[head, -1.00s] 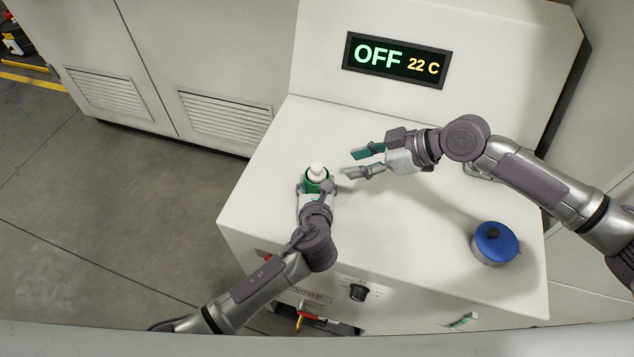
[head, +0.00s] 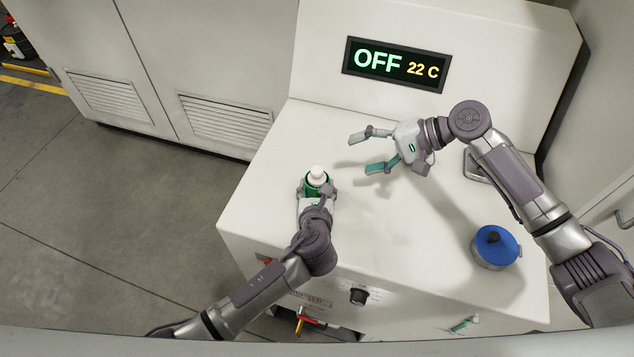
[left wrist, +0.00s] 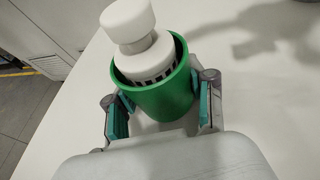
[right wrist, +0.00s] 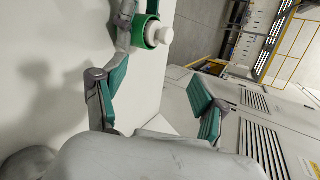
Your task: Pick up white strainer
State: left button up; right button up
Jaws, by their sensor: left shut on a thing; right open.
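The white strainer (head: 317,175) sits in the mouth of a green cup (head: 314,189), its knob sticking up. In the left wrist view the strainer (left wrist: 138,45) shows a white knob, a collar and dark slots at the cup's rim. My left gripper (head: 316,192) is shut on the green cup (left wrist: 165,98), a finger on each side. My right gripper (head: 362,153) is open and empty, to the right of the cup and apart from it. In the right wrist view the strainer (right wrist: 160,36) and cup (right wrist: 144,30) show beyond my open fingers.
The white machine top (head: 400,230) is mostly clear. A round blue-lidded pot (head: 495,245) stands at its right front. A panel reading OFF 22 C (head: 397,64) is at the back. A dark knob (head: 358,297) is on the front face.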

aim_at(323, 172)
jog(key=a+f+m, duration=0.1)
jog(key=m, duration=0.3)
jog(key=a+f+m+g+y, duration=0.1)
jog(key=a+f+m, duration=0.1)
jog(key=m, duration=0.3)
jog(key=a+f+m+y, duration=0.1)
jog(key=m, duration=0.3)
jog(key=shift+s+a+f+m+g, duration=0.15)
jog(key=shift+s+a+m+g, duration=0.05)
jog(key=shift+s+m+g, duration=0.15)
jog(key=x, duration=0.5)
jog(key=shift+w+a+r, duration=0.15)
jog(key=shift+r, duration=0.1)
jog(key=shift+y, duration=0.3)
jog(key=c, duration=1.3)
jog(key=shift+o, duration=0.2)
notch_tip(323, 172, up, 10)
jog(key=shift+r, duration=0.1)
